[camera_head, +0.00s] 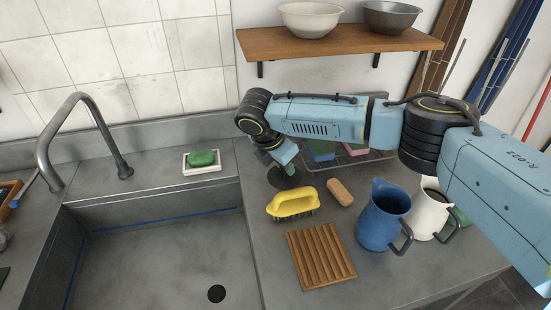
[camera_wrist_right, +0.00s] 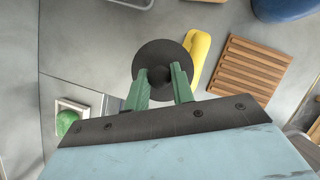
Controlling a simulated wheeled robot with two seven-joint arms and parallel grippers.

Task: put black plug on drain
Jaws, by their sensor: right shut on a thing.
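The black plug (camera_head: 287,178) is a dark round disc with a knob, over the grey counter behind the yellow brush. In the right wrist view the plug (camera_wrist_right: 160,53) sits between the green fingers. My right gripper (camera_head: 281,160) points down and is shut on the plug's knob; the wrist view shows the fingers (camera_wrist_right: 160,80) on either side of it. I cannot tell whether the plug touches the counter. The drain (camera_head: 216,293) is a dark round hole in the sink floor, at the bottom of the head view, uncovered. My left gripper is not in view.
The sink (camera_head: 150,262) is empty, with a tap (camera_head: 75,130) at its back left. Around the plug are a soap dish (camera_head: 202,167), yellow brush (camera_head: 293,204), brown block (camera_head: 340,192), slatted board (camera_head: 320,256), blue jug (camera_head: 380,218) and white jug (camera_head: 428,212).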

